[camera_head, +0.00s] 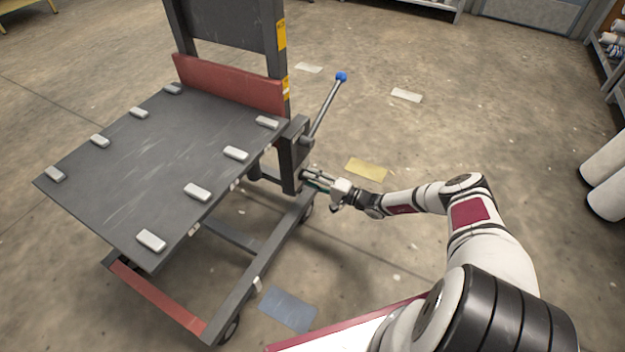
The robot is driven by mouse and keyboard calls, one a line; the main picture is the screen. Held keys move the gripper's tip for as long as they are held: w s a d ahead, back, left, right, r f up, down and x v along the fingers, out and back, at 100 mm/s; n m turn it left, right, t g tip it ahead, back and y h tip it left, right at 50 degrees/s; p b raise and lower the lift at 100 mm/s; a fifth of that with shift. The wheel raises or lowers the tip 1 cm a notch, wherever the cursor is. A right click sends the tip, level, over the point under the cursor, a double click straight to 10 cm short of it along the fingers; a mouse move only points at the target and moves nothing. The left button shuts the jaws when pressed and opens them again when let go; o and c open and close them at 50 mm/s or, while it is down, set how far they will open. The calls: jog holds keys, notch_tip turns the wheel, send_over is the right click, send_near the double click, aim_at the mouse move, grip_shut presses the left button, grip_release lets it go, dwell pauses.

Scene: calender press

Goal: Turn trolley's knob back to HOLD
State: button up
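The trolley (105,165) stands at the left, with a dark flat deck, a tall back frame and a red bar along the back of the deck. A dark box-like post (287,160) is on its right side. A metal lever (323,108) with a blue ball end (341,77) rises from that post, leaning right. My gripper (308,177) is at the right face of the post, below the lever's base, close to or touching it. The fingertips are small here, and I cannot tell whether they hold anything. No separate turning knob or HOLD marking can be made out; the gripper may cover it.
Several light blocks (151,240) line the deck's edges. The trolley's lower frame (260,270) and wheels stick out beneath my gripper. Floor to the right of the trolley is clear, with flat patches such as a yellow one (366,169). White rolls (606,178) lie at the far right.

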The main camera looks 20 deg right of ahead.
jog(key=shift+o, duration=0.4)
jog(key=v, duration=1.2)
jog(key=shift+r, duration=0.1)
